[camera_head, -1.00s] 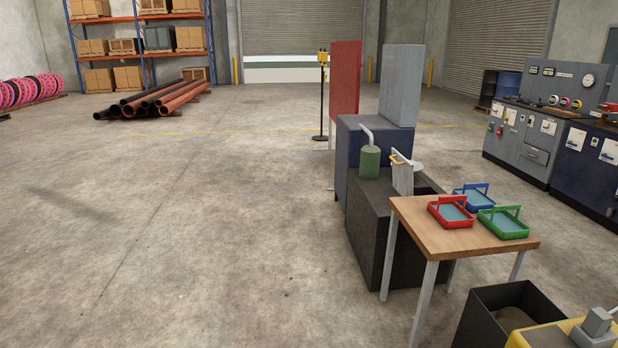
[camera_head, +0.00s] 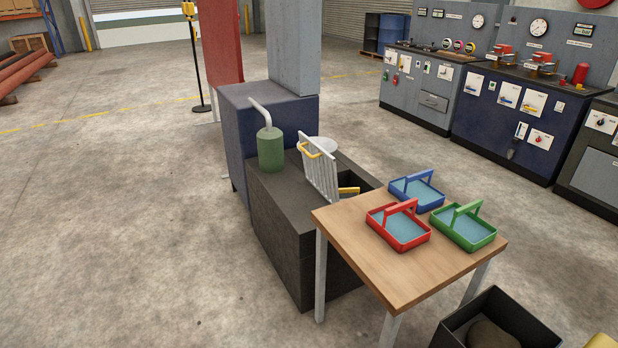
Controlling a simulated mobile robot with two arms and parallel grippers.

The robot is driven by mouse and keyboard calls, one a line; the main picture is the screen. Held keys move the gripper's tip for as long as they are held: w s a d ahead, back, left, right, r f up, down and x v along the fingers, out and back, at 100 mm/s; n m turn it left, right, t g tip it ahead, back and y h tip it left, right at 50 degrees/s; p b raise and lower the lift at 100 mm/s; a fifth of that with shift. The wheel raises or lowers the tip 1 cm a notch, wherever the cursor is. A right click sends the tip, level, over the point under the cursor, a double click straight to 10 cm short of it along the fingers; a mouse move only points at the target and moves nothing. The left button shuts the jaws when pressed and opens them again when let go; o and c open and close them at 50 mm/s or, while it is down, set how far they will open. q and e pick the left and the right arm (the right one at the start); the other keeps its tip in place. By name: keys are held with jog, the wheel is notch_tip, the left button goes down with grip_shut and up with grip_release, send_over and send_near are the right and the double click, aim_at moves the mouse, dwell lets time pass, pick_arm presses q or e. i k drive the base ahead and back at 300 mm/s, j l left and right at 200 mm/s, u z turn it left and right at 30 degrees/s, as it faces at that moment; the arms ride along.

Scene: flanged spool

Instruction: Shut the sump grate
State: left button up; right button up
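The sump grate (camera_head: 317,172) is a light grey barred panel with a yellow handle (camera_head: 309,150) near its top. It stands raised, nearly upright, on top of a dark sump box (camera_head: 279,221). The box's opening (camera_head: 355,186) shows to the right of the grate, with a small yellow piece (camera_head: 349,191) at it. The table hides part of the box and opening. Neither of my grippers shows in the head view.
A green canister with a pale pipe (camera_head: 270,149) stands on the box, left of the grate. A wooden table (camera_head: 370,262) with red (camera_head: 398,227), blue (camera_head: 416,190) and green (camera_head: 463,228) trays stands close in front. A black bin (camera_head: 490,318) is at the lower right. Floor at left is clear.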

aim_at(310, 168)
jog(key=i+j+z, duration=0.1)
jog(key=z, duration=0.4)
jog(key=i+j+z, duration=0.4)
jog(key=j, duration=0.2)
jog(key=i+j+z, duration=0.2)
jog(key=j, duration=0.15)
jog(key=i+j+z, duration=0.2)
jog(key=j, duration=0.15)
jog(key=k, duration=0.05)
